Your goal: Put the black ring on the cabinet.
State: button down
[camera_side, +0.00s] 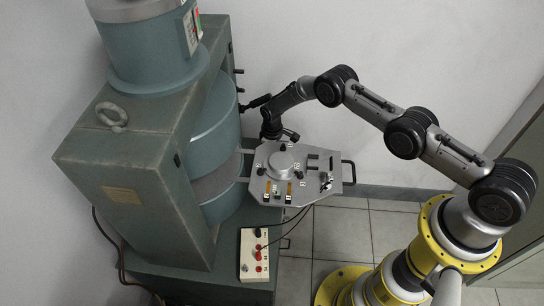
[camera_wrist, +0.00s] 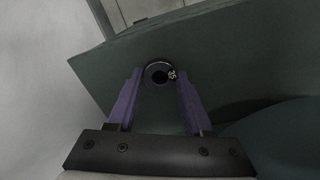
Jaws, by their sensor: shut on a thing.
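The black ring (camera_wrist: 150,67), with a white "35" mark on it, sits between the purple fingertips of my gripper (camera_wrist: 158,82) in the wrist view. My gripper is shut on it. A flat dark green surface, which looks like the cabinet top (camera_wrist: 110,62), lies beneath the ring; whether they touch I cannot tell. In the side view my gripper (camera_side: 272,130) is behind the grey instrument plate, beside the round magnet coil. The fingertips and ring cannot be made out there. The green cabinet (camera_side: 180,285) shows under the magnet.
The big green magnet frame (camera_side: 125,165) and its coil (camera_side: 218,125) stand left of my gripper. The grey plate (camera_side: 290,175) with knobs juts out in front. A white switch box (camera_side: 254,255) with cables sits on the cabinet. Tiled floor (camera_side: 340,230) is clear to the right.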

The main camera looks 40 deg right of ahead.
jog(key=shift+f, duration=0.1)
jog(key=shift+c, duration=1.5)
grip_release()
